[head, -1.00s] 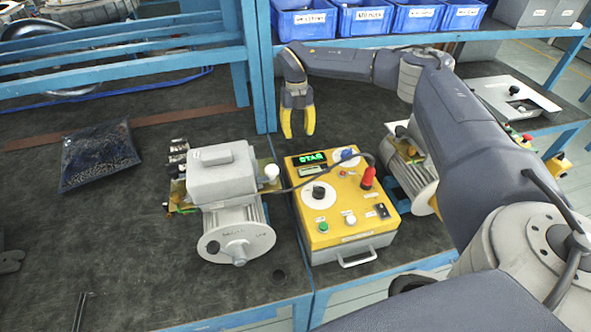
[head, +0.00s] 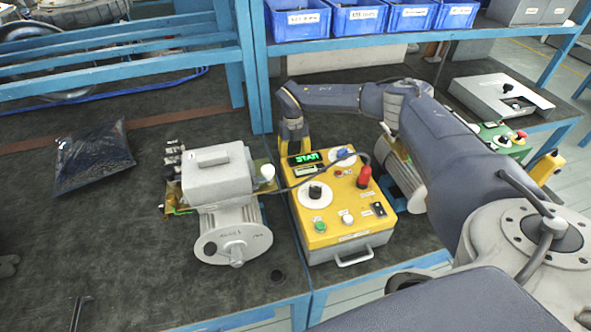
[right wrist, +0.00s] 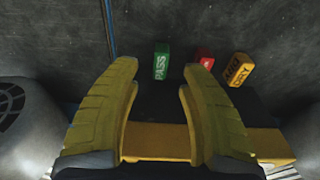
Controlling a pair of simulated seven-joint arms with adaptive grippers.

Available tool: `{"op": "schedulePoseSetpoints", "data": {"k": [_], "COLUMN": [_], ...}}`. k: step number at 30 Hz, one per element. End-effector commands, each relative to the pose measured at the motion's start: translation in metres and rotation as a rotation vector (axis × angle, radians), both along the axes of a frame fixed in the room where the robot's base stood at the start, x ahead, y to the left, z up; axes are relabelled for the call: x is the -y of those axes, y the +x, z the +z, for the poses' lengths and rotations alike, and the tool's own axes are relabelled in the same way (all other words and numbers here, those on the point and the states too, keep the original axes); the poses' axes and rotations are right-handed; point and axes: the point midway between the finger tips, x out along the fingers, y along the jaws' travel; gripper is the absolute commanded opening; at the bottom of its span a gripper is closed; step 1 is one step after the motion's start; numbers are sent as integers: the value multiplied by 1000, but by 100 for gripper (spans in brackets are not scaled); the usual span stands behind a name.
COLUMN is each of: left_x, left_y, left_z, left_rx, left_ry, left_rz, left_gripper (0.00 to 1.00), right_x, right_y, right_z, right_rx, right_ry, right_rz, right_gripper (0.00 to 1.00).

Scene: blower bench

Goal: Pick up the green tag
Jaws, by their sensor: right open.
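The green tag (right wrist: 161,62) is a small block lettered PASS, standing on the dark bench top in the right wrist view. In the head view I cannot make it out; it seems hidden behind the yellow control box (head: 343,215) and my gripper. My right gripper (right wrist: 161,78) is open, with its yellow fingers on either side of the view and the green tag beyond and between the fingertips. Nothing is between the fingers. In the head view the right gripper (head: 294,142) is low behind the yellow box's back left corner. My left gripper is not in view.
A red tag (right wrist: 204,57) and a yellow tag (right wrist: 239,70) stand just right of the green one. A grey blower (head: 215,180) sits left of the yellow box. A blue rack post (head: 252,70) rises close behind the gripper. A dark bag (head: 93,157) lies left.

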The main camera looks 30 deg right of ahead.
Motion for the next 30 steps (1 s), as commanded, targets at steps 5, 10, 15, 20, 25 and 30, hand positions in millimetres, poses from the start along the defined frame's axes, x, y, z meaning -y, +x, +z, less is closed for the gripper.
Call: {"op": "schedulePoseSetpoints", "data": {"k": [5, 10, 15, 20, 25, 30], "left_x": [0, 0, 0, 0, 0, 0], "left_y": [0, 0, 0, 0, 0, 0], "left_z": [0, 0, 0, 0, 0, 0], "left_rx": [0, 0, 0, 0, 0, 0], "left_ry": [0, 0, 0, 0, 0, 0], "left_rz": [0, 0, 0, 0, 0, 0], "left_gripper": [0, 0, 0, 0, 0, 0], "right_x": [-1, -2, -1, -1, -1, -1], "right_y": [-4, -7, -7, -7, -7, -7], "right_z": [-18, -39, -48, -48, -47, -47], "right_rx": [-2, -2, -1, -1, -1, -1], "right_ry": [1, 1, 0, 0, 0, 0], "right_rz": [0, 0, -1, 0, 0, 0], "right_gripper": [44, 44, 44, 44, 29, 9]}}
